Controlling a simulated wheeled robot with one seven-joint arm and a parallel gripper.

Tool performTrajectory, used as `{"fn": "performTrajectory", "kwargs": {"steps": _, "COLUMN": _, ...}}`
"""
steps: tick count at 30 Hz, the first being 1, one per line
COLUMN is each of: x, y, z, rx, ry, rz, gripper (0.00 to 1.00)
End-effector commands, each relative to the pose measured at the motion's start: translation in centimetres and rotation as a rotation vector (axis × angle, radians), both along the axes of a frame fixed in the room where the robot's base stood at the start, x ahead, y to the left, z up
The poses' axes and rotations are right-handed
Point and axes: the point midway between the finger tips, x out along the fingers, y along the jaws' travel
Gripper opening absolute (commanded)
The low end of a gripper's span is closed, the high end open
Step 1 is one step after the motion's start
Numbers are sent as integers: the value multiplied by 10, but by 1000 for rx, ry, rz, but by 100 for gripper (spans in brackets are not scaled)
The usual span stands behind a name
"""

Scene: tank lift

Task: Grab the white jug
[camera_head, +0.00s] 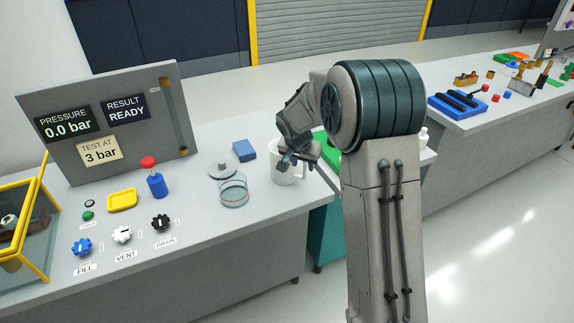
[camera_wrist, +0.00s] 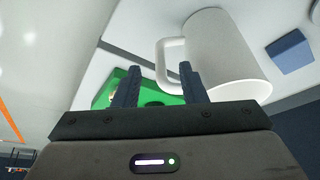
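The white jug (camera_head: 284,177) stands near the right edge of the left bench in the head view, partly hidden by my gripper (camera_head: 289,160). In the wrist view the white jug (camera_wrist: 228,55) fills the upper right, with its handle toward my gripper (camera_wrist: 160,78). My gripper is open, its two dark fingers apart. The handle's outer bar shows between the fingertips, and the right finger overlaps part of the handle. I cannot tell whether either finger touches it.
A blue block (camera_head: 244,150), a grey lid-like disc (camera_head: 222,170) and a clear cylinder (camera_head: 234,190) stand left of the jug. A green tray (camera_wrist: 108,88) lies close by the fingers in the wrist view. A control panel (camera_head: 105,125) stands at the left.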

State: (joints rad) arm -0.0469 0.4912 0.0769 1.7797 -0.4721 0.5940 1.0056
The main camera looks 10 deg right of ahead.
Motion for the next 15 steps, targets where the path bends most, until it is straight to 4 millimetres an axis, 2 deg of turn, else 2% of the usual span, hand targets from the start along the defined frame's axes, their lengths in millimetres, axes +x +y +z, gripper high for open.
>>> {"fn": "performTrajectory", "kwargs": {"steps": 10, "x": 14, "y": -7, "z": -38, "rx": 0, "ry": 3, "rz": -2, "gripper": 38}}
{"fn": "performTrajectory", "kwargs": {"steps": 15, "x": 17, "y": -8, "z": -47, "rx": 1, "ry": 1, "rz": 0, "gripper": 38}}
